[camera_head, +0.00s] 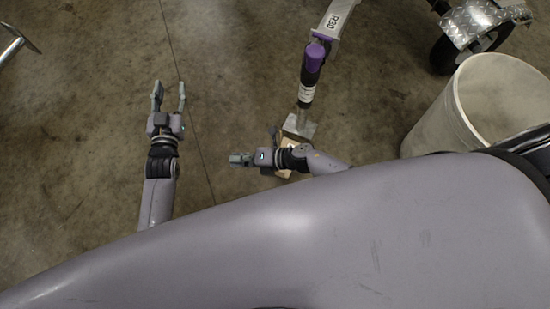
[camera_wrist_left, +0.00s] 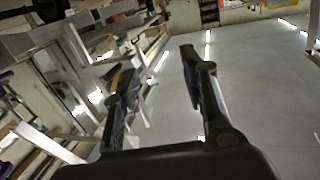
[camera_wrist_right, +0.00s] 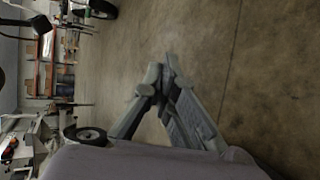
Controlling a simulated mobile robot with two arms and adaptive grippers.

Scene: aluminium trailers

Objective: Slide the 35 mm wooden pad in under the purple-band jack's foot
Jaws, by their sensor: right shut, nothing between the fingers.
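The purple-band jack (camera_head: 309,75) hangs from the trailer tongue (camera_head: 334,20) in the head view. Its grey metal foot (camera_head: 300,125) is low, close to the floor. A pale wooden pad (camera_head: 285,145) shows partly beside the foot's near side, mostly hidden behind my right arm. I cannot tell its thickness or whether it reaches under the foot. My right gripper (camera_head: 238,160) is shut and empty, left of the pad and pointing left; its closed fingers also show in the right wrist view (camera_wrist_right: 165,75). My left gripper (camera_head: 169,92) is open and empty, farther left over bare floor.
A large pale bin (camera_head: 425,125) stands at the right. A trailer wheel (camera_head: 470,45) with a checker-plate fender (camera_head: 478,18) is at the top right. A metal stand (camera_head: 15,42) shows at the top left. The concrete floor around my left gripper is clear.

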